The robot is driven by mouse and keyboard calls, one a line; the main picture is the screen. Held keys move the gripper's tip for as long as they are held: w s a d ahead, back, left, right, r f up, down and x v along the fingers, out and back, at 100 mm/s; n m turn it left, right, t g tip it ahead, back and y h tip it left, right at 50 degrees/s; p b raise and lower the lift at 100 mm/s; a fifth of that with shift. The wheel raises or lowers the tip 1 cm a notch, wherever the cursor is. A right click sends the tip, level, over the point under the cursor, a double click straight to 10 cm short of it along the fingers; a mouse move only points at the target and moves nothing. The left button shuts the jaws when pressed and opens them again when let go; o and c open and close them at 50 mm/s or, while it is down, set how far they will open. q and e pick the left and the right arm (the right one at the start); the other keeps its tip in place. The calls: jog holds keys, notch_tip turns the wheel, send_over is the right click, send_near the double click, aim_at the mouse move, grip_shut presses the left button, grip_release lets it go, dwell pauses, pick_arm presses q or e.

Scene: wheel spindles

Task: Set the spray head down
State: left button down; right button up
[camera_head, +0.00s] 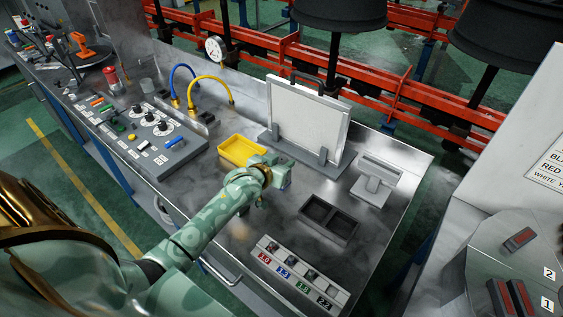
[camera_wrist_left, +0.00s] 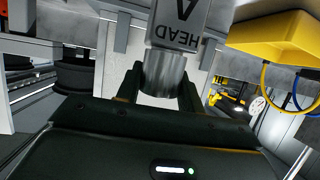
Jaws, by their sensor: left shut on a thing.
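My left gripper (camera_head: 277,183) is above the steel bench (camera_head: 225,265), just right of the yellow tray (camera_head: 240,151). In the left wrist view, it is shut on the spray head (camera_wrist_left: 165,74), a grey metal piece marked "HEAD" and "A", with a round collar between the two dark fingers. The spray head is mostly hidden behind my wrist in the head view. The yellow tray also shows at the upper right of the left wrist view (camera_wrist_left: 275,32). My right gripper is not in view.
A white panel (camera_head: 304,120) stands upright behind the gripper. A block with numbered labels (camera_head: 299,275) is at the front. A grey stand (camera_head: 376,180) is at the right. Bare steel lies between them.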

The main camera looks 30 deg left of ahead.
pick_arm(q)
jog(key=c, duration=0.9)
grip_release()
jog(key=shift+f, duration=0.1)
jog(key=shift+s+r, duration=0.25)
jog(key=shift+s, duration=0.05)
jog(key=p+v, duration=0.3)
jog(key=v, duration=0.8)
jog(key=shift+s+r, duration=0.15)
jog(key=shift+s, duration=0.05)
